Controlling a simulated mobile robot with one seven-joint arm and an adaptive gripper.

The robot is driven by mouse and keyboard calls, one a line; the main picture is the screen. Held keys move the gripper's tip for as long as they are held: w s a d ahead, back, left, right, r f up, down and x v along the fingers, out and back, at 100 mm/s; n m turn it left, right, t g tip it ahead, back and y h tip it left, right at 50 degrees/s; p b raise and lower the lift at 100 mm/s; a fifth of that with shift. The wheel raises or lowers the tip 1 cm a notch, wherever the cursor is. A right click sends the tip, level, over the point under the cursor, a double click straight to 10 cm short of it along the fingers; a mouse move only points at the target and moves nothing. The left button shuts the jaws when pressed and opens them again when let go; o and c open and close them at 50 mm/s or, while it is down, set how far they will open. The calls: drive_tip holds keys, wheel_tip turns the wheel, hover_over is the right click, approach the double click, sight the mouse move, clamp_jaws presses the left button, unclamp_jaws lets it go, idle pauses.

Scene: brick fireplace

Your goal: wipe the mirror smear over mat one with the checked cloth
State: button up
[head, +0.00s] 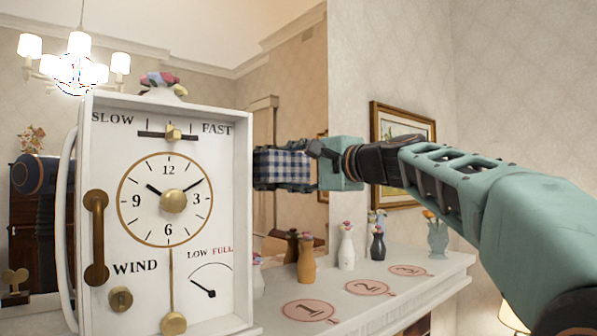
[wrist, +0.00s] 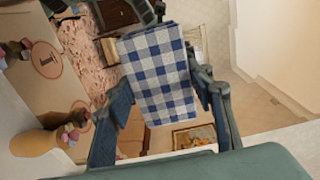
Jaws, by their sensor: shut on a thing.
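My gripper (head: 318,165) is shut on the blue-and-white checked cloth (head: 284,170), which is raised in front of the mirror (head: 290,100). The cloth also shows in the wrist view (wrist: 160,75), between the fingers. I cannot tell whether the cloth touches the glass.
A large white clock (head: 240,215) stands close to the cloth's left. Mats two (head: 367,288) and three (head: 411,270) lie along the shelf (head: 445,268). An orange vase (head: 306,260), white vase (head: 346,250), black vase (head: 377,243) and teal vase (head: 437,240) stand behind them. A framed picture (head: 373,150) hangs right.

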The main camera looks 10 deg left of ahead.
sight(259, 167)
drive_tip(key=shift+s+a+f+b, duration=0.1)
drive_tip(key=shift+s+a+b, duration=0.5)
drive_tip(key=shift+s+a, duration=1.55)
drive_tip(key=shift+d, duration=0.2)
drive_tip(key=shift+s, duration=0.1)
drive_tip(key=shift+s+d+b, duration=0.15)
drive_tip(key=shift+d+b, duration=0.15)
drive_tip(key=shift+b+v, duration=1.15)
drive_tip(key=shift+v, duration=1.5)
drive_tip(key=b+v, duration=0.1)
drive_tip(key=v, duration=0.2)
drive_tip(key=shift+a, duration=0.1)
